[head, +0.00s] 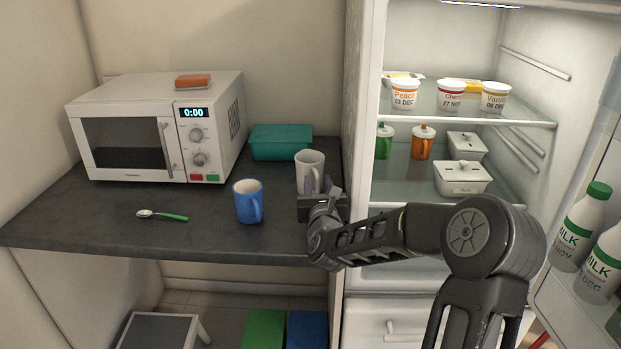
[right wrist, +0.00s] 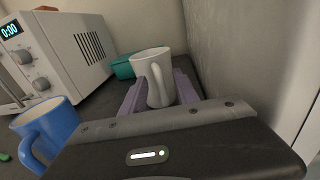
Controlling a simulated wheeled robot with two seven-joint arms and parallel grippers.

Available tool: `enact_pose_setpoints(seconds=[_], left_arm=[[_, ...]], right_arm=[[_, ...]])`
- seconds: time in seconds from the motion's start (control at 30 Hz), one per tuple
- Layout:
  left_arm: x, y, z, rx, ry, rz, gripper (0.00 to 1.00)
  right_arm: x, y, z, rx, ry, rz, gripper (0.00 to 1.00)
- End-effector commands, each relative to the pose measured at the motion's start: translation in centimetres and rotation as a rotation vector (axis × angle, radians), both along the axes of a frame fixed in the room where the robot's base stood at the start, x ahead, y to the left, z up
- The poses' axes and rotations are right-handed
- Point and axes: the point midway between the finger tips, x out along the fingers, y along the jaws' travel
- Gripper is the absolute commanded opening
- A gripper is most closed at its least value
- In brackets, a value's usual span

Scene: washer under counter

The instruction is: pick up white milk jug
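The white milk jug (head: 309,169) stands upright on the dark counter, near its right end beside the fridge. Its handle faces my right gripper. In the right wrist view the jug (right wrist: 148,60) is between the two purple-grey fingers, with its handle in front. My right gripper (head: 322,190) is open at the jug, low over the counter. The fingers lie on either side of the jug; whether either touches it is hard to tell. The gripper body hides the jug's lower part in the head view. My left gripper is not in view.
A blue mug (head: 248,201) stands just left of the gripper. A teal container (head: 281,141) is behind the jug. A microwave (head: 150,130) and a spoon (head: 163,215) are farther left. The fridge wall (head: 359,120) is close on the right.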

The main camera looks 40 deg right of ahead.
Motion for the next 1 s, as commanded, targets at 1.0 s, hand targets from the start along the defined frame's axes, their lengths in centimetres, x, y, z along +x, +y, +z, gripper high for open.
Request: enact_pose_setpoints(seconds=[1.0], left_arm=[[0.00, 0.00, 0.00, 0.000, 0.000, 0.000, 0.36]], right_arm=[[-0.01, 0.00, 0.03, -0.001, -0.001, 0.000, 0.00]])
